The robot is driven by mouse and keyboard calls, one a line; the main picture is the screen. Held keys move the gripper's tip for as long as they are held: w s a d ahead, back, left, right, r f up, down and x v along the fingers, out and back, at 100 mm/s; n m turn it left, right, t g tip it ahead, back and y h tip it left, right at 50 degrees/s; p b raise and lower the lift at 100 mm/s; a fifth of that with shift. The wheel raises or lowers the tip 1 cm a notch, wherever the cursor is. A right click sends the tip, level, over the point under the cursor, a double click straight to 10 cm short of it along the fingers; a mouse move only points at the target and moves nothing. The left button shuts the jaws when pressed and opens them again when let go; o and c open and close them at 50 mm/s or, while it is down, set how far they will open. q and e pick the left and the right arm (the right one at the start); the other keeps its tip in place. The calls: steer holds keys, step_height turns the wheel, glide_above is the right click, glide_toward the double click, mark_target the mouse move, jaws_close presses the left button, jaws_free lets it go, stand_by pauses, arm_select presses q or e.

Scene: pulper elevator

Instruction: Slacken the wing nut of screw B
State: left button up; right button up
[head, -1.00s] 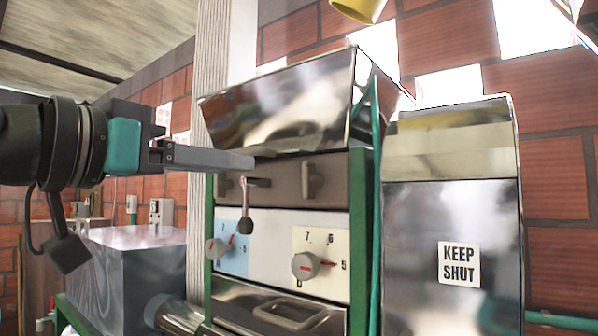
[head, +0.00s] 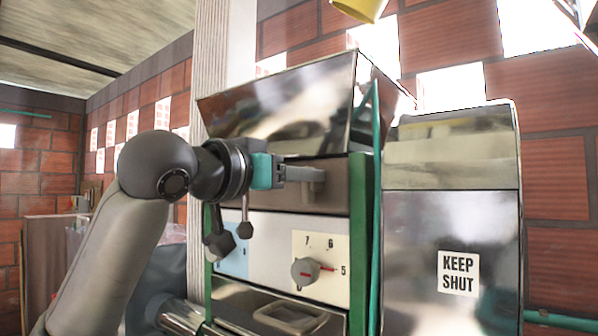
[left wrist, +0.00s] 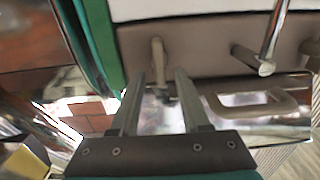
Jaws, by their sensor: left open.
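The brown panel (head: 335,195) of the machine runs below the steel hopper. A wing nut (left wrist: 158,55) stands out from this panel, near the green post; in the head view it is mostly hidden by my left gripper (head: 314,175). My left gripper is open in front of it. In the left wrist view its two fingers (left wrist: 160,80) lie on either side of the wing nut, near its end; I cannot tell whether they touch it. Below the panel is a dial (head: 305,271) on a cream scale, its red pointer near 5. I see no letter naming screw B.
A thin crank handle (head: 244,222) hangs left of my gripper. The steel hopper (head: 280,105) overhangs just above. A green post (head: 361,230) and a steel cabinet marked KEEP SHUT (head: 450,220) stand to the right. A blue scale plate (head: 232,264) is partly covered by my wrist.

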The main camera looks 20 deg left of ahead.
arm_select(q)
steer(key=shift+w, duration=0.15)
steer(key=shift+c, duration=0.2)
jaws_close()
steer(key=shift+f, duration=0.1)
stand_by(0.3)
